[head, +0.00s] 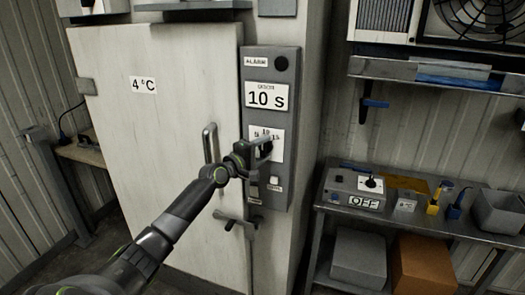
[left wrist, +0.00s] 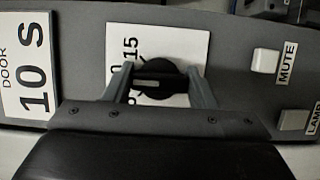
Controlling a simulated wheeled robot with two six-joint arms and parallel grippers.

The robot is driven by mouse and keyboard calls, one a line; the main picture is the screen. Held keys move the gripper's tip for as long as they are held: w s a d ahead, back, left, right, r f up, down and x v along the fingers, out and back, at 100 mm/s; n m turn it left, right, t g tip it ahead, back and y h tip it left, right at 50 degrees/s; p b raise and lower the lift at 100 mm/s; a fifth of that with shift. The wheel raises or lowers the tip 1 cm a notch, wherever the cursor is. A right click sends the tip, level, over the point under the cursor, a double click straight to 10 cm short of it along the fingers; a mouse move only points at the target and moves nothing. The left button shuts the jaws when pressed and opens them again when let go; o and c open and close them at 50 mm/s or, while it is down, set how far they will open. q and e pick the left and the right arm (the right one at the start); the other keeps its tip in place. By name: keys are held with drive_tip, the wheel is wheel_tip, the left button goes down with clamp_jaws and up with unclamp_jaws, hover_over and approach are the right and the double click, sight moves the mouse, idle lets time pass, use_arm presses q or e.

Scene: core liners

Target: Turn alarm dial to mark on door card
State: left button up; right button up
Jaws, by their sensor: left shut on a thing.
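The grey alarm panel (head: 272,60) is on the wall right of the white cold-room door (head: 168,110). Its door card (head: 266,97) reads 10 S and also shows in the left wrist view (left wrist: 28,75). Below it is a white scale card (head: 277,152) with a black dial (left wrist: 158,82) on it. In the left wrist view the scale shows 15 and other partly hidden numbers, and a pale bar lies across the knob. My left gripper (head: 258,148) is shut on the dial, one finger on each side. My right gripper is not in view.
The mute button (left wrist: 265,60) and lamp button (left wrist: 294,120) are right of the dial in the left wrist view. The door handle (head: 211,143) and a lower latch (head: 235,222) are near my left arm. A bench (head: 440,226) with an OFF box (head: 353,188) stands right.

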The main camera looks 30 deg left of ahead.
use_arm(q)
drive_tip(key=o, duration=1)
drive_tip(key=shift+s+a+p, duration=0.45)
drive_tip(key=shift+s+p, duration=0.45)
drive_tip(key=shift+s, duration=1.95)
drive_tip(key=shift+s+a+p, duration=0.45)
drive_tip(key=shift+s+p, duration=0.4)
drive_tip(key=shift+s, duration=2.05)
drive_tip(key=shift+s+a+p, duration=0.45)
drive_tip(key=shift+s+p, duration=0.45)
drive_tip(key=shift+s, duration=1.95)
drive_tip(key=shift+f, duration=0.1)
